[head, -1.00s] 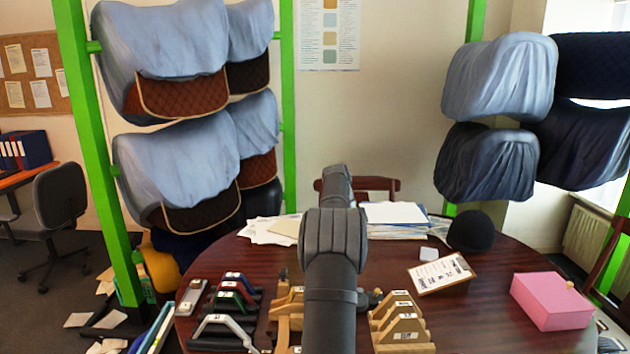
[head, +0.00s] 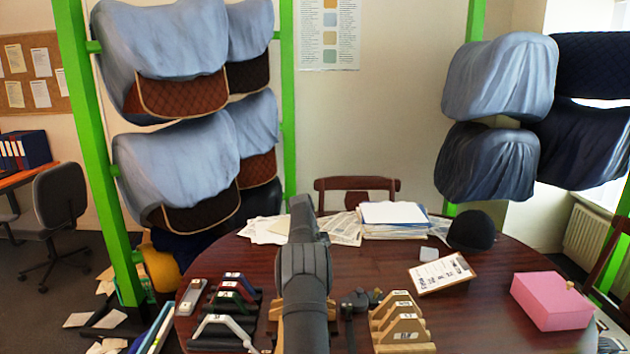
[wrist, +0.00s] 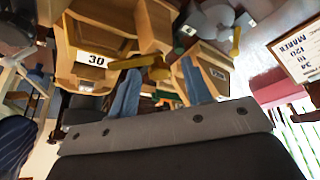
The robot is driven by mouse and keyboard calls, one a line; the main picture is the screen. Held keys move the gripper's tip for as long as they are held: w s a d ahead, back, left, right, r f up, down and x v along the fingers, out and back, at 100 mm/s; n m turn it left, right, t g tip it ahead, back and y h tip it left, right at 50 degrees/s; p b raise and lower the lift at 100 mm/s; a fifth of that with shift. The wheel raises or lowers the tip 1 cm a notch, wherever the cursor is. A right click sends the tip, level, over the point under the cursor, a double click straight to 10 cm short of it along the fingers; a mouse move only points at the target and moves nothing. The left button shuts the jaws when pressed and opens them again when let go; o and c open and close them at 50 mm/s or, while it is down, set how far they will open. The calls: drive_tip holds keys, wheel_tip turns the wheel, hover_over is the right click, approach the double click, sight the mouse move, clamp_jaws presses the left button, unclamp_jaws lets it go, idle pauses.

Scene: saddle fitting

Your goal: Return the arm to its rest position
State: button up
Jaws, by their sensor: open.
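My arm (head: 303,275) rises from the front middle of the round table in the head view. My gripper is hidden behind my arm there. In the wrist view two blue fingers of my gripper (wrist: 162,82) stand apart with nothing held between them. Beyond them are light wooden stepped blocks, one with a "30" label (wrist: 96,60).
On the table (head: 470,325) stand saddle-shaped coloured pieces (head: 232,295) at left, wooden blocks (head: 402,325) right of my arm, a clipboard (head: 440,273) and a pink box (head: 552,300). Papers (head: 395,213) and a black rounded object (head: 471,231) lie farther back. Green racks flank the table.

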drive_tip(key=n, duration=0.1)
drive_tip(key=n+t, duration=0.1)
drive_tip(key=n, duration=0.2)
drive_tip(key=shift+s+a+r+h, duration=0.1)
drive_tip(key=shift+s+r+h, duration=0.1)
drive_tip(key=shift+r+h, duration=0.2)
drive_tip(key=n+t, duration=0.1)
drive_tip(key=n, duration=0.2)
drive_tip(key=shift+s+f+t, duration=0.1)
drive_tip(key=shift+t, duration=0.2)
drive_tip(key=n+t, duration=0.1)
drive_tip(key=n, duration=0.2)
drive_tip(key=n+t, duration=0.1)
drive_tip(key=n, duration=0.3)
drive_tip(key=shift+s+t, duration=0.2)
drive_tip(key=shift+t, duration=0.1)
